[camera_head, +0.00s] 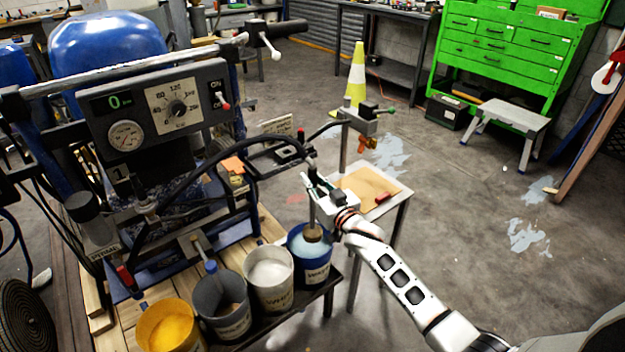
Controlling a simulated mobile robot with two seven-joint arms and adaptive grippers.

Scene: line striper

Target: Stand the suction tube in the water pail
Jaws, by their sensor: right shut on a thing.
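My right gripper (318,192) is shut on the tube above the blue pail. The blue water pail (314,273) stands at the right end of a row of pails. The strainer shows within the pail's mouth, over the pale liquid; I cannot tell how deep it sits or whether it touches the bottom. My left gripper is not in view.
A white pail (270,284), a grey pail (222,312) and a yellow pail (170,328) stand left of the blue one on a dark low bench. A small table (392,208) with a red-handled item stands just behind my gripper.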

